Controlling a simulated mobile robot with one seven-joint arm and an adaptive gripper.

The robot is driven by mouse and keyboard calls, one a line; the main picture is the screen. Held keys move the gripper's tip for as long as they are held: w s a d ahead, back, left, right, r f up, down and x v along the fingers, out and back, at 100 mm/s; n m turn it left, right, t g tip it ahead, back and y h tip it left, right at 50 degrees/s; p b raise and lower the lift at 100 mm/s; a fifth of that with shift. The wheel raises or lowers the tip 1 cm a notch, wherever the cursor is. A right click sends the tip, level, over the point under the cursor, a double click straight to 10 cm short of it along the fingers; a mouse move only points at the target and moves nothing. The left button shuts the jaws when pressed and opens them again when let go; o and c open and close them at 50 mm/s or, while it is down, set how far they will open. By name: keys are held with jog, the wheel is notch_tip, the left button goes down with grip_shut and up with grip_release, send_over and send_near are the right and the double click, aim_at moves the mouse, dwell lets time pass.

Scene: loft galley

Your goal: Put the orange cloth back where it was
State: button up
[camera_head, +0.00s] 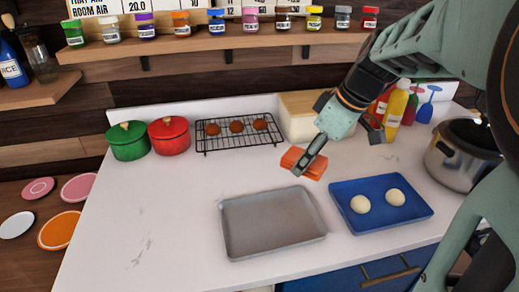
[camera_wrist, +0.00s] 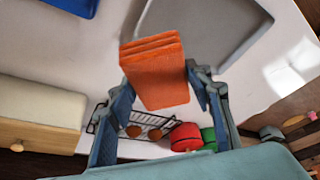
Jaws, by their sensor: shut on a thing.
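The orange cloth (camera_head: 303,163) is a folded, layered rectangle. My gripper (camera_head: 312,157) is shut on it, reaching down from the upper right. In the wrist view the cloth (camera_wrist: 158,80) stands out between the two fingers of my gripper (camera_wrist: 165,88), its folded layers showing at the far end.
A grey tray (camera_head: 232,238) and a blue tray (camera_head: 411,215) with two pale balls lie in front. Behind are a wire rack (camera_head: 247,139) with brown items, red (camera_head: 169,137) and green (camera_head: 127,143) pots, and a wooden-lidded box (camera_head: 298,126). Bottles (camera_head: 395,108) and a steel pot (camera_head: 459,168) stand right. Left counter is clear.

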jog(key=w+a+f, duration=0.4)
jog(key=w+a, duration=0.1)
jog(key=w, duration=0.1)
jog(key=p, duration=0.1)
send_near(262, 177)
jog(key=shift+w+a+f, duration=0.4)
jog(key=shift+a+f, duration=0.2)
jog(key=shift+w+a+f, duration=0.35)
jog(key=shift+f, duration=0.25)
jog(key=shift+w+f, duration=0.15)
jog(key=shift+f, duration=1.5)
jog(key=shift+f, duration=0.2)
jog(key=o, duration=1)
jog(key=shift+r, duration=0.1)
